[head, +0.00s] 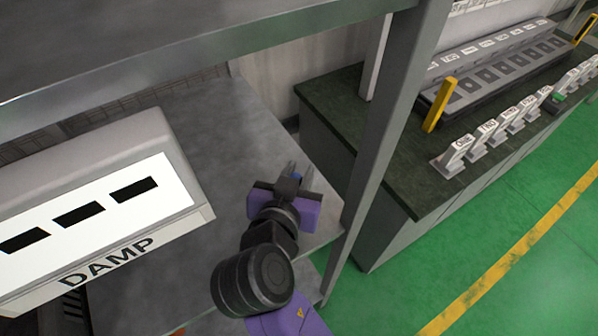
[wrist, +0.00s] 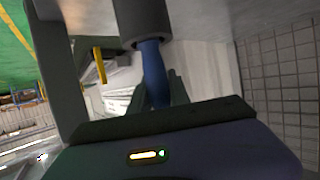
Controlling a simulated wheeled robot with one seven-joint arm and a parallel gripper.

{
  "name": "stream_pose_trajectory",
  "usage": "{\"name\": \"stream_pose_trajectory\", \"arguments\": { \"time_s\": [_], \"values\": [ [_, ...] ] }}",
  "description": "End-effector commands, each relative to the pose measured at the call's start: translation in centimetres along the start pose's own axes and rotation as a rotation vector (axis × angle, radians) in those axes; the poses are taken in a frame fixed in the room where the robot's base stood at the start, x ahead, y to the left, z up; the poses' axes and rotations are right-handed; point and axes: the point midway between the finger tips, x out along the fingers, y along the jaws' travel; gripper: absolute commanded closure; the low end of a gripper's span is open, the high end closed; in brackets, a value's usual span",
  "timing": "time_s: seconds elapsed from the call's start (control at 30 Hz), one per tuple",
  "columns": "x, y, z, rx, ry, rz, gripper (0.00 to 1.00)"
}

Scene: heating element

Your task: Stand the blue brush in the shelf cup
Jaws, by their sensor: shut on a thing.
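My gripper (head: 299,174) is over the grey shelf board (head: 240,125), near its right end. It is shut on the blue brush (wrist: 153,75), which shows between the fingers in the wrist view. Only a small blue patch of the brush shows in the head view (head: 297,177). In the wrist view, the brush's far end meets a dark grey cylinder (wrist: 143,20), which looks like the shelf cup. I cannot tell how deep the brush is inside it. The cup cannot be made out in the head view, where my gripper blocks that spot.
A grey box marked DAMP (head: 185,195) with dark slots stands left of my arm. A metal shelf post (head: 385,130) rises close on the right, and an upper shelf (head: 200,45) hangs overhead. A dark green workbench (head: 340,100) stands beyond the post.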

Motion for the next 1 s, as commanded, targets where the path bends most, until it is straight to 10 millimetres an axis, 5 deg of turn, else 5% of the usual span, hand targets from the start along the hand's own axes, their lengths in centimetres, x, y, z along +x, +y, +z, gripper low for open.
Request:
{"name": "stream_pose_trajectory", "arguments": {
  "time_s": [0.4, 0.43, 0.53, 1.0],
  "values": [
    [0.43, 0.01, 1.04, 0.000, 0.001, -0.001, 1.00],
    [0.42, 0.00, 1.03, 0.000, 0.001, -0.001, 0.75],
    [0.38, 0.00, 0.94, 0.000, 0.001, -0.001, 0.56],
    [-0.42, -0.07, 0.76, -0.001, 0.002, -0.002, 0.55]
  ]
}}
